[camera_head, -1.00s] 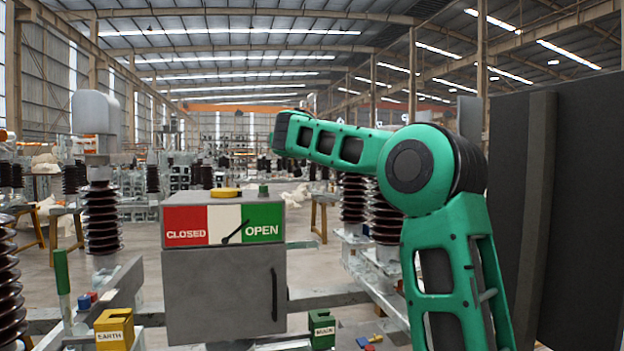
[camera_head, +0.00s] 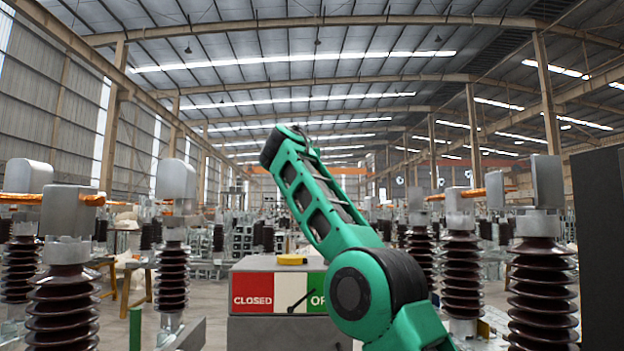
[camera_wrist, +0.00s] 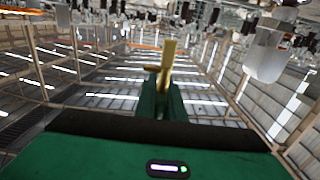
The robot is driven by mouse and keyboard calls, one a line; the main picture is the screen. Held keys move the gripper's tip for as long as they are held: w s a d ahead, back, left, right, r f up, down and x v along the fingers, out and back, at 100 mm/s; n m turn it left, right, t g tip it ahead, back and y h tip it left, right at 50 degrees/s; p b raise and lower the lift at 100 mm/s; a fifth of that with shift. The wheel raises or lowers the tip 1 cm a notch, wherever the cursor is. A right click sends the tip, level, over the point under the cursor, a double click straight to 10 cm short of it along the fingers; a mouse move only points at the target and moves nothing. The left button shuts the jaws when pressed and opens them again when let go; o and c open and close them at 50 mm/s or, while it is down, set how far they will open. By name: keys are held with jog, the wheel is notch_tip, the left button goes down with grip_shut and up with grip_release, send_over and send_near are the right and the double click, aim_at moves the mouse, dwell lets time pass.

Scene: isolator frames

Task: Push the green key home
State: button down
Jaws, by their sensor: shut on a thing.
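In the wrist view my gripper (camera_wrist: 161,103) is shut on a slim upright piece with a brass-coloured shaft (camera_wrist: 168,60), which I take to be the green key. A short brass crosspiece shows near the fingertips; the part between the jaws is hidden. No lock or keyhole shows near the held piece. In the head view the grey box (camera_head: 252,331) has a red CLOSED and green OPEN panel with a black pointer, and a yellow round piece (camera_head: 292,260) on top. My arm covers the box's right part, and my gripper is not visible there.
Brown ribbed insulators with grey metal heads stand left (camera_head: 64,305) and right (camera_head: 541,290) of the box. A green post (camera_head: 135,328) rises at lower left. A dark panel (camera_head: 603,240) stands at the right edge.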

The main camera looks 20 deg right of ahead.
jog(key=shift+s+a+r+n+y, duration=0.85)
jog(key=shift+a+r+y, duration=0.5)
jog(key=shift+a, duration=7.2)
jog(key=w+a+f, duration=0.2)
jog(key=a+f, duration=0.2)
jog(key=f, duration=0.6)
jog(key=w+a+f+y, duration=0.1)
jog(key=w+a+f, duration=0.1)
jog(key=a+f, duration=0.5)
jog(key=w+a+f, duration=0.2)
jog(key=f, duration=1)
jog(key=s+f+h, duration=0.1)
jog(key=s+f, duration=0.2)
jog(key=f, duration=0.8)
jog(key=s+a+f+m+h, duration=0.1)
jog(key=s+f, duration=0.3)
jog(key=f, duration=0.7)
jog(key=shift+s+a+h, duration=0.3)
jog(key=shift+h, duration=0.25)
jog(key=shift+s+r, duration=0.1)
jog(key=shift+s, duration=0.1)
